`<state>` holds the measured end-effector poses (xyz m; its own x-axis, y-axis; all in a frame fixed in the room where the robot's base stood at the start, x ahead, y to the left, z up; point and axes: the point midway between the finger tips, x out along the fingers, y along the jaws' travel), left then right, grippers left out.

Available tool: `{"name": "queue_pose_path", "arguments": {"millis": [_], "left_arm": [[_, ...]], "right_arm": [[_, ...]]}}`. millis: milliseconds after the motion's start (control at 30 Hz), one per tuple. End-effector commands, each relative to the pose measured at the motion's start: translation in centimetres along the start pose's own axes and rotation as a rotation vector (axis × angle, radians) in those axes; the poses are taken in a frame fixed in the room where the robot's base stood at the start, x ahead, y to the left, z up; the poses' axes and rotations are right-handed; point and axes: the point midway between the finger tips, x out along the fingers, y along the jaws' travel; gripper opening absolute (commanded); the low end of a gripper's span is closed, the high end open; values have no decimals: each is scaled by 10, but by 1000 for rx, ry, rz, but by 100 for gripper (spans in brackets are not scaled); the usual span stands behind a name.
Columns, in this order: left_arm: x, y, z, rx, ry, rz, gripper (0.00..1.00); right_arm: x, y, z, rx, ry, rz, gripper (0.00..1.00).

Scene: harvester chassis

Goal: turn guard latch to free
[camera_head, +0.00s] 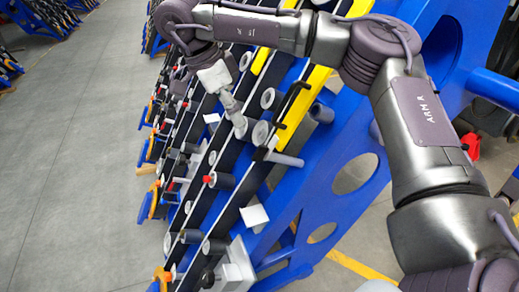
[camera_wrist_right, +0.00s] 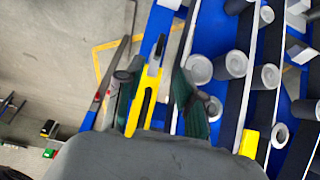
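My right arm crosses the top of the head view, its wrist over the rails at upper left; its fingers are hard to make out there. In the right wrist view my right gripper (camera_wrist_right: 152,74) is open, with one dark finger on each side of a yellow bar (camera_wrist_right: 132,118). The bar appears between the fingers, with a gap on either side; I cannot tell its distance. A yellow guard strip (camera_head: 313,91) with a black handle (camera_head: 291,101) lies on the blue frame in the head view. I cannot clearly make out a latch. My left gripper is not in view.
The blue chassis (camera_head: 390,113) carries slanted black rails with many grey rollers, such as this one (camera_head: 321,113). Orange-and-blue parts (camera_head: 147,203) line its left edge. Open grey floor (camera_head: 70,150) lies left.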

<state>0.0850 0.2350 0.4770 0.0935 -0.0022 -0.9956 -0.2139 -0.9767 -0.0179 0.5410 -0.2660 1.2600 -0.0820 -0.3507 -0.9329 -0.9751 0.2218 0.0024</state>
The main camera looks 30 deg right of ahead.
Motion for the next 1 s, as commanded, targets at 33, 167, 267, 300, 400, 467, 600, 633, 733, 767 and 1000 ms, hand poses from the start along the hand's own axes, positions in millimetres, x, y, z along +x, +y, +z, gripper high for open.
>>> {"name": "queue_pose_path", "arguments": {"millis": [33,167,267,300,400,467,600,633,733,767,1000], "left_arm": [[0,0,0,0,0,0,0],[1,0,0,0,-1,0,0],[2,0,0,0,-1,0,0],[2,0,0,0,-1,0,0],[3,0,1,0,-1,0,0],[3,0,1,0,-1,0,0],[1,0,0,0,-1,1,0],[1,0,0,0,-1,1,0],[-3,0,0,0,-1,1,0],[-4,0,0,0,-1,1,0],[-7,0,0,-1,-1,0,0]], "right_arm": [[-1,0,-7,11,18,0,38],[10,0,-11,14,28,6,38],[27,1,-10,12,26,8,38],[35,1,-10,12,25,8,38],[57,1,-10,12,24,9,38],[70,1,-10,12,24,9,38],[97,1,-12,13,24,7,38],[102,1,-12,12,24,6,38],[115,1,-13,13,25,4,38],[118,1,-13,13,25,4,38],[134,1,-12,12,24,2,38]]}}
